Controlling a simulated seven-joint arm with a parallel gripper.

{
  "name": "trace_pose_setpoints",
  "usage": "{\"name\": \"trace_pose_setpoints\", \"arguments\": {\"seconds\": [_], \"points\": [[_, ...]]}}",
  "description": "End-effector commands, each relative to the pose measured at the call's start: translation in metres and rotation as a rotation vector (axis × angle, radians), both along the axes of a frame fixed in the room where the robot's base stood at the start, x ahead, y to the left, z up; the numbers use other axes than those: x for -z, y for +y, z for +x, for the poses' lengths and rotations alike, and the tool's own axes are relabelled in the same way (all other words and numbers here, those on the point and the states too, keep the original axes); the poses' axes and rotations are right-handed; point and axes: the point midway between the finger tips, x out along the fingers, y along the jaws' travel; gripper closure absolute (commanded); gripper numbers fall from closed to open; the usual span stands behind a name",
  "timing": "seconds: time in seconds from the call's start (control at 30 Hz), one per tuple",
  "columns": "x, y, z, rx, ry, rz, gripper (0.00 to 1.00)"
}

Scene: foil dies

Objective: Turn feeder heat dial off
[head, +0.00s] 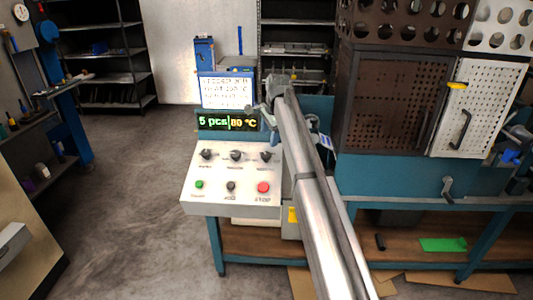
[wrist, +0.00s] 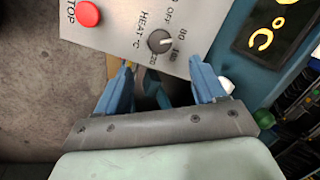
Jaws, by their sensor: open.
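The heat dial (wrist: 160,41) is a dark round knob with a pale pointer line, on the light control panel (wrist: 112,26). Labels OFF, 80 and higher values ring it, and the pointer appears to lie towards 80. In the head view, the heat dial (head: 266,156) is the rightmost of three dials on the sloped panel. The display (head: 228,122) reads 5 pcs and 80 °C. My gripper (wrist: 165,76) has its two blue fingers apart with nothing between them. The dial lies beyond the fingertips, apart from them. In the head view my arm mostly hides the gripper.
A red stop button (head: 263,187) sits below the heat dial, with black (head: 231,186) and green (head: 199,184) buttons to its left. A brown perforated cabinet (head: 395,100) stands right of my arm. The floor left of the panel is clear.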

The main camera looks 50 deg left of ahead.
Motion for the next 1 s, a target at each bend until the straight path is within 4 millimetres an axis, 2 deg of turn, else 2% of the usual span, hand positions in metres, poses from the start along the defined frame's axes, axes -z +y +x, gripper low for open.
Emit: {"name": "trace_pose_setpoints", "arguments": {"seconds": [0.3, 0.5, 0.7, 1.0], "points": [[0.055, 0.015, 0.004, -0.001, 0.000, -0.002, 0.31], [0.081, 0.022, 0.006, -0.001, 0.000, -0.001, 0.31], [0.094, 0.025, 0.007, -0.001, -0.001, 0.001, 0.31], [0.097, 0.026, 0.007, -0.001, 0.000, 0.001, 0.31]]}}
